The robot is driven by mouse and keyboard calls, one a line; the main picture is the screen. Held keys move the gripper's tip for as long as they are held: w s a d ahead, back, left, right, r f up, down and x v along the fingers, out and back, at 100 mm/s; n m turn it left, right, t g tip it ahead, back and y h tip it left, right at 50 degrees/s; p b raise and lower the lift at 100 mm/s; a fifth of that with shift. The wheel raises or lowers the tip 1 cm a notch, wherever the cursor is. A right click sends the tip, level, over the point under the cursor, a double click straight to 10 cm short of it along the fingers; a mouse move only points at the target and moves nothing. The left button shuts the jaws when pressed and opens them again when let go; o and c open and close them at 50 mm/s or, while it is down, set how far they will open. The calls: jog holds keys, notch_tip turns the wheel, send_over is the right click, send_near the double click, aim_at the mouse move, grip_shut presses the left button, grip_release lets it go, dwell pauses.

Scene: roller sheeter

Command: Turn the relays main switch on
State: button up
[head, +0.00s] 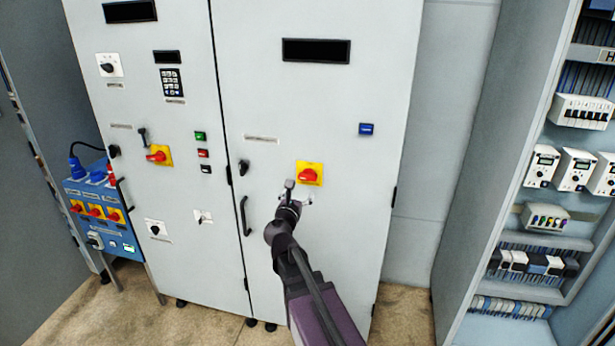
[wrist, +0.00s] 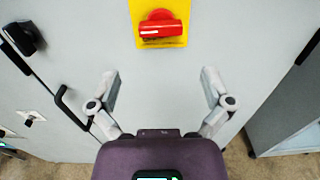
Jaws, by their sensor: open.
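A red rotary switch (head: 308,175) on a yellow plate (head: 311,165) sits on the right-hand grey cabinet door. It also shows in the wrist view at the top centre (wrist: 160,28), its handle lying about horizontal. My gripper (head: 296,196) is just below and left of it in the head view. In the wrist view my gripper (wrist: 162,85) is open and empty, with its fingers spread apart below the switch and not touching it. A similar red-and-yellow switch (head: 158,155) sits on the left-hand door. The labels are too small to read.
A black door handle (head: 244,215) and a black knob (head: 243,167) are left of my gripper. A blue socket box (head: 105,215) stands far left. An open cabinet (head: 535,220) with electrical devices stands at right. The door around the switch is mostly bare.

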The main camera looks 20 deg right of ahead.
aim_at(307, 177)
jog(key=x, duration=1.2)
jog(key=shift+s+a, duration=0.1)
jog(key=c, duration=0.8)
